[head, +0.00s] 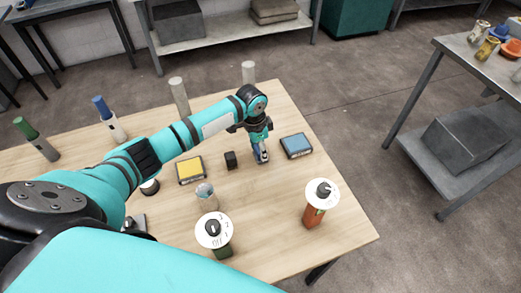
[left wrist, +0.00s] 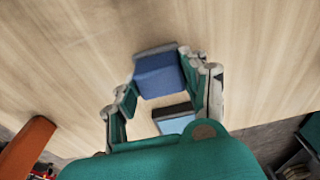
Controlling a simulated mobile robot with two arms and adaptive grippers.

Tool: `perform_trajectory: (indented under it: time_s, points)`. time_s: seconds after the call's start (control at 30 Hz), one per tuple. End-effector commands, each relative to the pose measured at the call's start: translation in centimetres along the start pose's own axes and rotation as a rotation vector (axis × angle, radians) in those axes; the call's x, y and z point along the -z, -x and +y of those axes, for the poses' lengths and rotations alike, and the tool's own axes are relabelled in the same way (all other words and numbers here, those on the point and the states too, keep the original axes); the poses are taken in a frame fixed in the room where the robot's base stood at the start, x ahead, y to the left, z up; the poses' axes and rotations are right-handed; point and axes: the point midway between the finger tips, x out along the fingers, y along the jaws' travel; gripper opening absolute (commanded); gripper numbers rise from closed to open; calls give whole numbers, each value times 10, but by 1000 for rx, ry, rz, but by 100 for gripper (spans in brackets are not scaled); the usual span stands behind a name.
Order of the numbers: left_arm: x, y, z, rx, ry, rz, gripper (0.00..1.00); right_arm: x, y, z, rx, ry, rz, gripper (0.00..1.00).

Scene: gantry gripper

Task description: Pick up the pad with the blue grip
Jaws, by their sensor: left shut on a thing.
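The pad with the blue grip (head: 263,157) is upright below my left gripper, just left of the blue-topped dark box. In the left wrist view its blue grip (left wrist: 160,75) sits between the fingers, with a grey edge of the pad beyond it. My left gripper (head: 261,146) points down and is shut on the blue grip; it also shows in the left wrist view (left wrist: 165,92). Whether the pad touches the table cannot be told. My right gripper is in neither view.
The blue-topped box (head: 297,146) is close on the right. A small black block (head: 231,160) and a yellow-topped box (head: 190,170) are to the left. Two dial-topped posts, one green (head: 222,252) and one orange (head: 313,216), stand nearer on the wooden table (head: 270,245).

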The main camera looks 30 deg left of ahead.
Motion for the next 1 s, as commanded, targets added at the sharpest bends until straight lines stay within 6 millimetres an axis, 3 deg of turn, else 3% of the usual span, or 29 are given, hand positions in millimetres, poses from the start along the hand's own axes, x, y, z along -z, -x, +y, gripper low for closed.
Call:
perform_trajectory:
  time_s: [0.3,0.8,1.0]
  points:
    - [5,33,-1,3,-2,5,13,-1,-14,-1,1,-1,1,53]
    - [30,39,121,-2,-6,4,13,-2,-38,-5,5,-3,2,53]
    - [36,42,148,-1,-2,3,13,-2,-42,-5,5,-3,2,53]
